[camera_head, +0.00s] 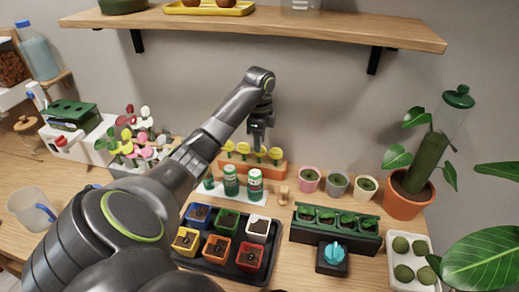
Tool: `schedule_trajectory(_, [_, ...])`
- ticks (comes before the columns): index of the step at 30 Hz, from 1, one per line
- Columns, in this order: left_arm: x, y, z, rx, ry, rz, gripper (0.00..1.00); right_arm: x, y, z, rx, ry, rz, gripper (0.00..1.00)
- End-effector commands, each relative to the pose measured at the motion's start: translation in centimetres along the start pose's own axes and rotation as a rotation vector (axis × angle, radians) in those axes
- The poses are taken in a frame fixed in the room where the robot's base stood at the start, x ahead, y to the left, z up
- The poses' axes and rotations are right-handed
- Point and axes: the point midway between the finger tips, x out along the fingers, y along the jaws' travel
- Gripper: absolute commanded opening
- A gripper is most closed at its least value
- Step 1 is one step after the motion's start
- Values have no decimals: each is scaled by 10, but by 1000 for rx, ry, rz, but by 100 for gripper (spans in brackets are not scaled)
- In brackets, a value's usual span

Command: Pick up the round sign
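Several small yellow signs stand in a row in an orange-brown wooden block (253,168) at the back of the table. The leftmost yellow sign (229,145), the second yellow sign (243,148) and the rightmost yellow sign (276,154) look roundish, but they are too small to tell which one is the round sign. My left gripper (258,143) points down over the middle of the row, close to the signs. Its fingertips are small and dark, so I cannot tell whether they are open or touch a sign. My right gripper is out of view.
A black tray (208,259) holds several coloured pots. Small pots (309,180), a black planter (335,233) and a terracotta pot (405,203) stand to the right. A wooden shelf (270,27) hangs above.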

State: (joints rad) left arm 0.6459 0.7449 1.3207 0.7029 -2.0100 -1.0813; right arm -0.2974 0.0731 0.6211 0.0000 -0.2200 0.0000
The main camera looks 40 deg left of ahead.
Motion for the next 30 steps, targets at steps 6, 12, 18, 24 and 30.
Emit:
schedule_trajectory(6, [33, 3, 0, -1, 0, 4, 35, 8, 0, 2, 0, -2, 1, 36])
schedule_trajectory(12, [44, 2, 0, 1, -1, 0, 35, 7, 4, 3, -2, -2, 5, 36])
schedule_trajectory(18, [43, 2, 0, 0, -1, 0, 23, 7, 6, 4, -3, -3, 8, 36])
schedule_trajectory(24, [43, 2, 0, 0, -1, 0, 0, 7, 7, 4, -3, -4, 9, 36])
schedule_trajectory(30, [43, 2, 0, 0, -1, 0, 0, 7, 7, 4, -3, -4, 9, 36])
